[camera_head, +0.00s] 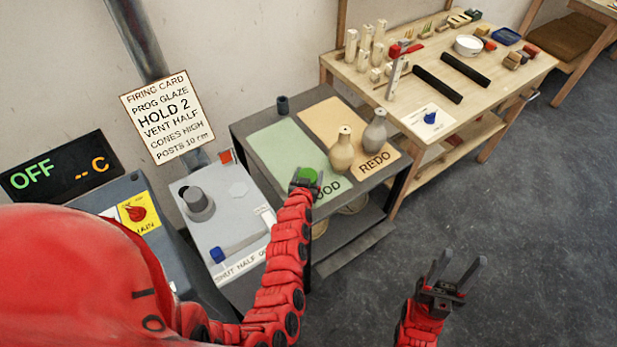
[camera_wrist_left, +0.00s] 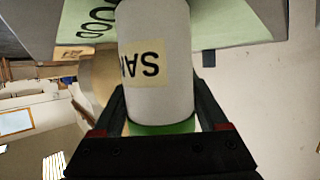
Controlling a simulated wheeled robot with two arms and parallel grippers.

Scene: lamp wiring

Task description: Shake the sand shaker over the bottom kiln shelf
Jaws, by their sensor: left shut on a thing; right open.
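My left gripper (camera_head: 306,181) is shut on the sand shaker at the green GOOD area of the grey side table. In the left wrist view the sand shaker (camera_wrist_left: 155,40) is a pale cylinder with a partly visible label, held between the fingers of the left gripper (camera_wrist_left: 160,110). I cannot tell whether it touches the table. My right gripper (camera_head: 457,268) is open and empty above the floor. I cannot make out a bottom kiln shelf in either view.
Two bottles, one beige (camera_head: 342,152) and one grey (camera_head: 375,132), stand by the REDO area. A grey vent panel (camera_head: 236,205) and an OFF display (camera_head: 60,165) are left. A wooden workbench (camera_head: 375,85) holds tools. Floor at right is clear.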

